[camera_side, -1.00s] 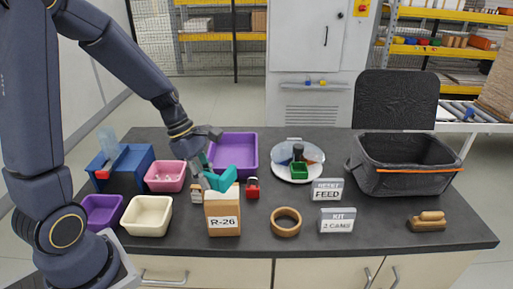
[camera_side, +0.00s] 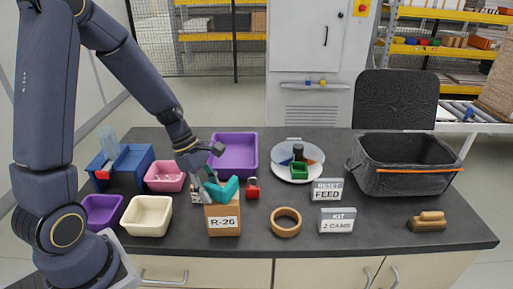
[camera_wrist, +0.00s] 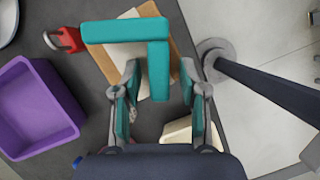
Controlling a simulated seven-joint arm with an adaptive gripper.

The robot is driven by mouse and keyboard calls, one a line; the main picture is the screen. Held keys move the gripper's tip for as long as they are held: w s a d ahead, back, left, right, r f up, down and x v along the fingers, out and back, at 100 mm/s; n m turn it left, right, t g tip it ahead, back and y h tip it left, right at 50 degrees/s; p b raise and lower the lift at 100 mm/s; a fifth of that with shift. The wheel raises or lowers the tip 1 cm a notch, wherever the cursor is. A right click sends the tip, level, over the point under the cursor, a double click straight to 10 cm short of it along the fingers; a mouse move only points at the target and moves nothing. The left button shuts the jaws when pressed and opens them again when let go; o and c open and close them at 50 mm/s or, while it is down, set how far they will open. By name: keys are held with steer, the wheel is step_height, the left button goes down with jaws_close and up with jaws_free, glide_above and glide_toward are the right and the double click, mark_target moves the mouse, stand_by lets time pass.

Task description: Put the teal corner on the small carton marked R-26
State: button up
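The teal corner (camera_side: 223,190) lies at the top of the small carton marked R-26 (camera_side: 223,222); the side view suggests it rests there. In the wrist view the corner (camera_wrist: 125,30) is an L with one arm across the carton (camera_wrist: 103,56) and the other pointing toward me. My gripper (camera_side: 212,182) is at the carton's upper left, tilted down. In the wrist view its teal-padded fingers (camera_wrist: 160,80) stand apart on either side of the near arm, with gaps showing on both sides. Exact contact beneath the corner is hidden.
A red padlock (camera_side: 252,188) stands close right of the carton. A tape ring (camera_side: 286,222), the FEED sign (camera_side: 327,190) and KIT sign (camera_side: 337,220) are farther right. A purple bin (camera_side: 234,153) is behind; pink (camera_side: 165,176) and cream (camera_side: 147,215) bins are left.

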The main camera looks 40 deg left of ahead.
steer(key=shift+r, duration=0.1)
steer(key=d+v, duration=0.1)
steer(key=v, duration=1.1)
steer(key=s+d+r+m+t+y, duration=0.2)
steer(key=s+d+r+m, duration=0.1)
steer(key=m, duration=0.8)
steer(key=s+d+r+m+t+y, duration=0.1)
steer(key=s+d+r+m+y, duration=0.1)
steer(key=s+m, duration=0.4)
step_height(320, 180, up, 2)
steer(key=d+m, duration=0.1)
steer(key=m, duration=0.4)
steer(key=shift+s+d+r+m+t, duration=0.2)
steer(key=shift+s+d+m+t, duration=0.1)
steer(key=shift+s+t, duration=0.1)
